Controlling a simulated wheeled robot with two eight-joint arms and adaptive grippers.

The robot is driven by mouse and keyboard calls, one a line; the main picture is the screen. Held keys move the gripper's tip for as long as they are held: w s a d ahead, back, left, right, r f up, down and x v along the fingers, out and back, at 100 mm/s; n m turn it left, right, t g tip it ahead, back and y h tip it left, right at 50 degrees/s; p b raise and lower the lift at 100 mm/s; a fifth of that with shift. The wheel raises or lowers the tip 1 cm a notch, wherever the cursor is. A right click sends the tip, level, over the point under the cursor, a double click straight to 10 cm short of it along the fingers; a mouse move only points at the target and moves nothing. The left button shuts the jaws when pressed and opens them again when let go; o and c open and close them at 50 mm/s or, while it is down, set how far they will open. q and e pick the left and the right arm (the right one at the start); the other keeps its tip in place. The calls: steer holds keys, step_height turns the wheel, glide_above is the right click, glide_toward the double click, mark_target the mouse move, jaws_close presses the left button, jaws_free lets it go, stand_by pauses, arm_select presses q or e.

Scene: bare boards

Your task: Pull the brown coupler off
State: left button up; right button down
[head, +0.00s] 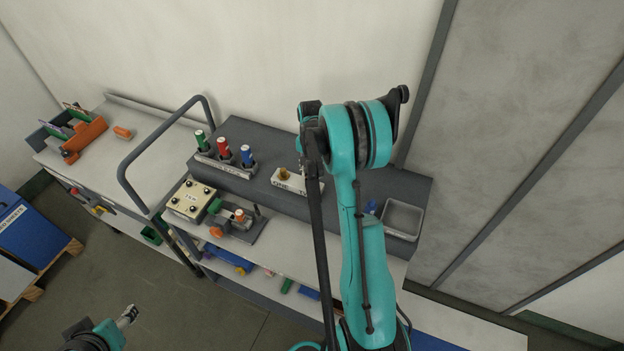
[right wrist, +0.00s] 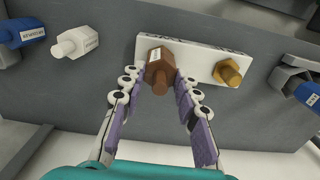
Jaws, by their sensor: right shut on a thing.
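The brown coupler (right wrist: 157,64) is a hex-shaped piece in the right wrist view, at the white block (right wrist: 206,62). My right gripper (right wrist: 160,84) is shut on it, with a finger pad on each side. I cannot tell whether the coupler is seated or free of the block. A brass hex fitting (right wrist: 229,72) stands on the same block, to the right of the coupler. My left gripper (head: 127,315) hangs low over the floor, away from the bench.
A rack (head: 222,163) with green, red and blue-topped pieces stands left of the block. A control box (head: 191,200) and a small fixture (head: 238,222) sit in front. A grey bin (head: 402,219) stands at the right. A rail (head: 150,140) rises at the left.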

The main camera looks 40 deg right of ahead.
steer(key=shift+r, duration=0.3)
steer(key=shift+r, duration=0.35)
steer(key=shift+r, duration=0.1)
steer(key=shift+r+p, duration=1.75)
steer(key=shift+r, duration=1.25)
